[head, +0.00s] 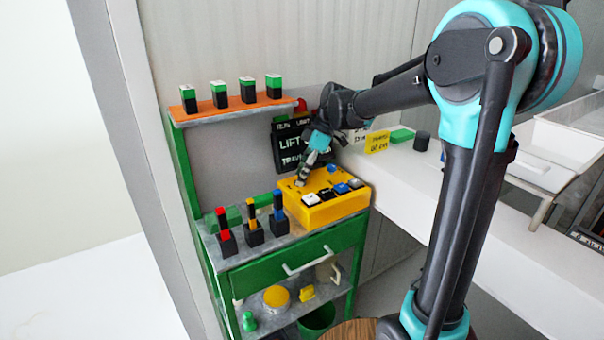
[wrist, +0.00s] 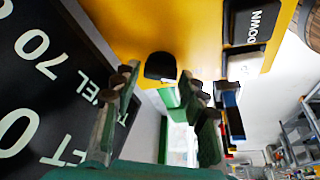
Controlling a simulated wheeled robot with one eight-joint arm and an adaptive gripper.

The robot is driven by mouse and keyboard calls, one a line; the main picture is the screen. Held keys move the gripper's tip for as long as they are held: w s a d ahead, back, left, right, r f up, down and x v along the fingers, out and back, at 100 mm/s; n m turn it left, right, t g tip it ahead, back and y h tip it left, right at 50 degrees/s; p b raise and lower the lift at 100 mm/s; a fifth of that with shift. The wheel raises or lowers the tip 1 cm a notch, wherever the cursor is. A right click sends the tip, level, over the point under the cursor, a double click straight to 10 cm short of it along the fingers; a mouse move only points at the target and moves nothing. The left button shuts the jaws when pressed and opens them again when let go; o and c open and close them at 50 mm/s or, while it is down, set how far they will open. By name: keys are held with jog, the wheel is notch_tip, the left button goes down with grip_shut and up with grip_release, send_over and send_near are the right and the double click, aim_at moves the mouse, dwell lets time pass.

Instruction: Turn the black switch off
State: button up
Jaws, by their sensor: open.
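The yellow control box (head: 335,206) stands on the green workbench, with several white, black and blue buttons on top. My gripper (head: 302,178) points down at the back left part of the box. In the wrist view, a small rounded black switch (wrist: 160,66) sits on the yellow face. My open gripper (wrist: 158,82) has one finger on each side of it in the picture; I cannot tell whether they touch it. A black button marked DOWN (wrist: 257,22) is at the upper right. In the head view the small black switch cannot be made out by my gripper.
Three black blocks with red, yellow and blue levers (head: 253,226) stand left of the box. An orange shelf (head: 233,109) with several green-topped blocks is above. A black lettered sign (head: 288,145) stands behind my gripper. A white counter (head: 400,175) lies to the right.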

jog(key=c, duration=0.9)
jog(key=shift+m, duration=0.4)
jog(key=m+t, duration=0.1)
jog(key=m, duration=0.1)
jog(key=m+t, duration=0.1)
jog(key=m, duration=0.2)
jog(key=shift+s+h, duration=0.2)
jog(key=shift+h, duration=0.1)
jog(key=m+t, duration=0.1)
jog(key=m, duration=0.2)
jog(key=m+t+h, duration=0.1)
jog(key=m, duration=0.2)
jog(key=shift+a, duration=0.15)
jog(key=o, duration=0.9)
